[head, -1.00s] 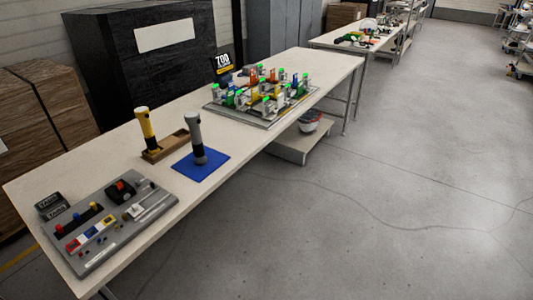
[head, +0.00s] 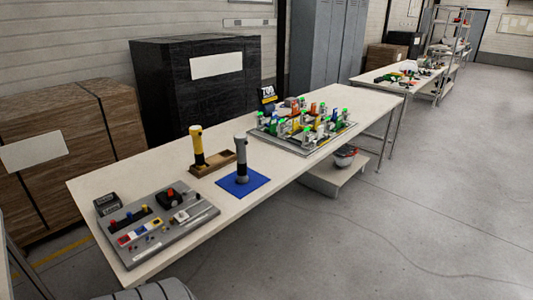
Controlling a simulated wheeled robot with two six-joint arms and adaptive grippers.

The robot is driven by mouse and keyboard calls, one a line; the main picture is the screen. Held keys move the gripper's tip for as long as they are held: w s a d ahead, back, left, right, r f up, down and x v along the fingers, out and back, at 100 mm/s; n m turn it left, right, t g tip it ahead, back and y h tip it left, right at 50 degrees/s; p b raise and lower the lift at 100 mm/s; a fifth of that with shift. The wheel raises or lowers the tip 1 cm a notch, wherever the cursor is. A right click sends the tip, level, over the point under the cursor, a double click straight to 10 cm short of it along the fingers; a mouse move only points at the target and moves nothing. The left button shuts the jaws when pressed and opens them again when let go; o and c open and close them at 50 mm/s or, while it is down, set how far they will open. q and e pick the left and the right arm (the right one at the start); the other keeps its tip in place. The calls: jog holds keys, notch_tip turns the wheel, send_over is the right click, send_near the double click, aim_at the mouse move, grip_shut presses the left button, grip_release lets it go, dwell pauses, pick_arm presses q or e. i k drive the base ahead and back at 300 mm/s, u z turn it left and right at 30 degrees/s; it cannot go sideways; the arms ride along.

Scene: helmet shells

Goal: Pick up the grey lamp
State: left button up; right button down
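The grey lamp (head: 241,158) stands upright on a blue mat (head: 258,187) on the long white table (head: 105,184). A similar yellow and black lamp (head: 197,147) stands upright behind it to the left, at a brown wooden holder (head: 226,158). Neither of my grippers shows in the head view. Nothing is seen touching the grey lamp.
A grey control board (head: 196,214) with knobs lies at the table's near left end. A tray of colourful fixtures (head: 308,128) sits beyond the lamps. A black crate (head: 163,98) and brown boxes (head: 60,140) stand behind. The floor (head: 380,235) at right is open.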

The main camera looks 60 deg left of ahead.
aim_at(240, 139)
jog(key=z, duration=0.05)
jog(key=i, duration=1.65)
jog(key=u, duration=0.6)
jog(key=i, duration=0.85)
jog(key=u, duration=1.5)
jog(key=i, duration=0.75)
jog(key=u, duration=0.75)
